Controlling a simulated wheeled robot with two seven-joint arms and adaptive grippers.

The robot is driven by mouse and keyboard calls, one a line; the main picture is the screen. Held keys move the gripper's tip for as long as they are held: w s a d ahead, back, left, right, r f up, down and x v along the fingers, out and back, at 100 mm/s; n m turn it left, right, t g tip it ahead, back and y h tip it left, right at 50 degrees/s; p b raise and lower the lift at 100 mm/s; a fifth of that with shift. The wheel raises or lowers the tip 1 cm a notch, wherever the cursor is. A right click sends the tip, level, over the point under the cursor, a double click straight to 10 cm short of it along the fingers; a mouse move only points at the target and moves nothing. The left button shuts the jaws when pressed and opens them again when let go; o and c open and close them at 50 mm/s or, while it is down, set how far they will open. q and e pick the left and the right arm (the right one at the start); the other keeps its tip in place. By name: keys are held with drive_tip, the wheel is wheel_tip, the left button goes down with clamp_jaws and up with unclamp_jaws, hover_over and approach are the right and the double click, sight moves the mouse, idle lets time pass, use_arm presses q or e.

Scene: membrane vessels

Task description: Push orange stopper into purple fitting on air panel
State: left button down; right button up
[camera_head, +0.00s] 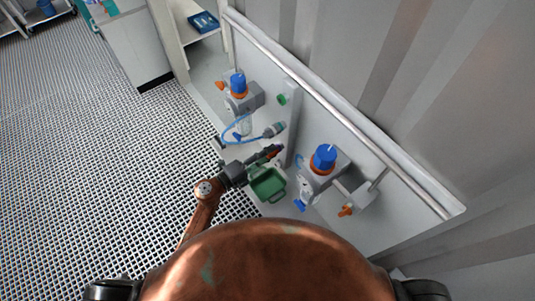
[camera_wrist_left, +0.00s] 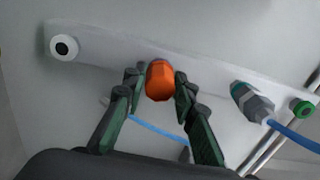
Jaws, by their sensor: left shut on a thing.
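My left gripper (camera_head: 270,153) is in front of the air panel (camera_head: 344,226) in the head view. In the left wrist view its two dark green fingers (camera_wrist_left: 159,88) are shut on an orange stopper (camera_wrist_left: 159,80), one on each side. The stopper is in front of a pale bar on the panel; I cannot tell whether it touches it. A white round fitting with a dark hole (camera_wrist_left: 64,47) sits at the left end of this bar, apart from the stopper. I see no clearly purple fitting; it may be hidden behind the stopper. My right gripper is not in view.
A grey connector with a blue hose (camera_wrist_left: 252,103) and a green-ringed port (camera_wrist_left: 303,110) are to the right in the wrist view. In the head view, blue-knobbed regulators (camera_head: 238,84) (camera_head: 324,157) flank the gripper. A green bin (camera_head: 268,183) is just below it.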

use_arm(q)
drive_tip(key=shift+w+d, duration=0.1)
drive_tip(key=shift+d, duration=0.05)
drive_tip(key=c, duration=1.5)
unclamp_jaws()
drive_tip(key=shift+s+a, duration=0.2)
drive_tip(key=shift+a, duration=0.05)
drive_tip(key=v, duration=1.1)
drive_tip(key=shift+a, duration=0.2)
drive_tip(key=shift+s, duration=0.1)
